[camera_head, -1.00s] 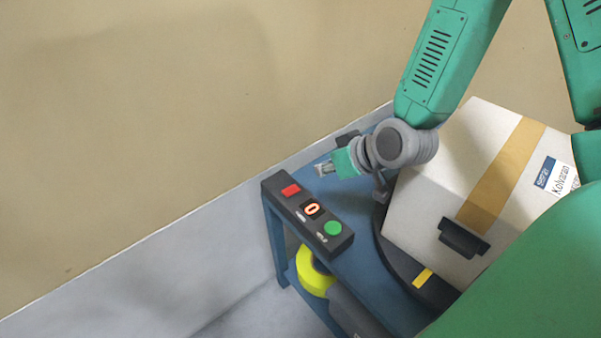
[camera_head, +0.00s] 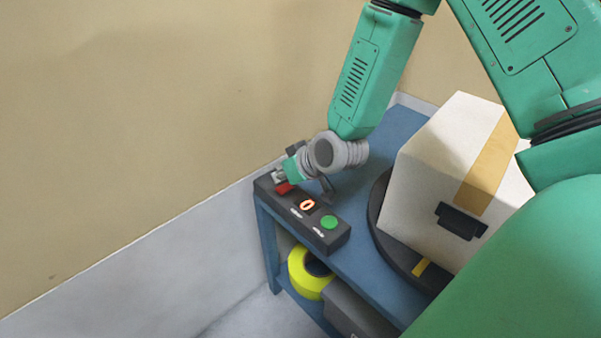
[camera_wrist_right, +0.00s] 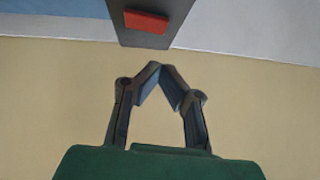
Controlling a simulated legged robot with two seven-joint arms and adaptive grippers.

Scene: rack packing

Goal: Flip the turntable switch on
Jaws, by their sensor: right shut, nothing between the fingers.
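The dark switch panel (camera_head: 331,238) lies along the left edge of the blue table. It carries a red rocker switch (camera_head: 284,188), an orange-lit display reading 0 (camera_head: 307,204) and a green button (camera_head: 329,222). The turntable (camera_head: 377,205) is a dark disc bearing a white box. My right gripper (camera_head: 279,176) is at the panel's far end, beside the red switch. In the right wrist view the gripper (camera_wrist_right: 160,68) is shut and empty, its fingertips together, with the red switch (camera_wrist_right: 146,22) beyond them. Whether it touches the switch cannot be told. My left gripper is not in view.
The taped white box (camera_head: 425,190) has a black handle (camera_head: 460,220) and fills the table's right part. A yellow roll (camera_head: 306,275) and a grey case (camera_head: 352,312) sit on the lower shelf. The beige wall (camera_head: 130,120) is close behind the panel.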

